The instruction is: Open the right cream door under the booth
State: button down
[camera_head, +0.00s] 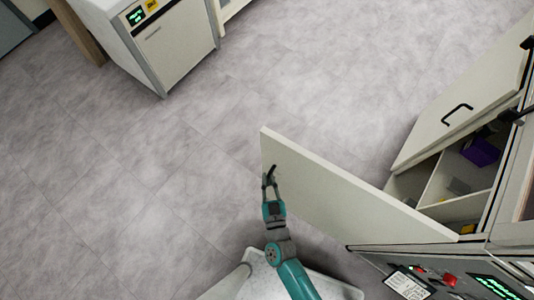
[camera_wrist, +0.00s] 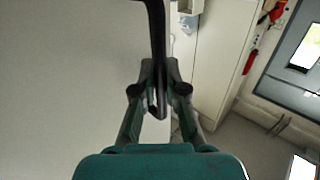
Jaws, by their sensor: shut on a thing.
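The right cream door (camera_head: 340,195) stands swung far out from the cabinet under the booth in the head view. Its pale inner or outer face also fills the left of the wrist view (camera_wrist: 65,80). My gripper (camera_head: 269,180) is at the door's free edge, shut on the black door handle (camera_head: 272,171). In the wrist view the dark handle (camera_wrist: 156,35) runs down between the fingers of my gripper (camera_wrist: 157,85). The other cream door (camera_head: 460,100), with its own black handle (camera_head: 457,112), stands partly open farther along the cabinet.
The open cabinet (camera_head: 430,178) holds a purple item (camera_head: 482,151) and a yellow item (camera_head: 462,228). A panel with a red button (camera_head: 450,280) is at lower right. A white machine (camera_head: 160,45) stands at the back left. The grey floor (camera_head: 130,150) left of the door is clear.

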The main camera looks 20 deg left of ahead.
jog(key=shift+s, duration=0.1)
dwell(0.3)
jog(key=c, duration=1.5)
grip_release()
jog(key=v, duration=0.7)
jog(key=shift+s+d, duration=0.1)
jog(key=shift+s, duration=0.1)
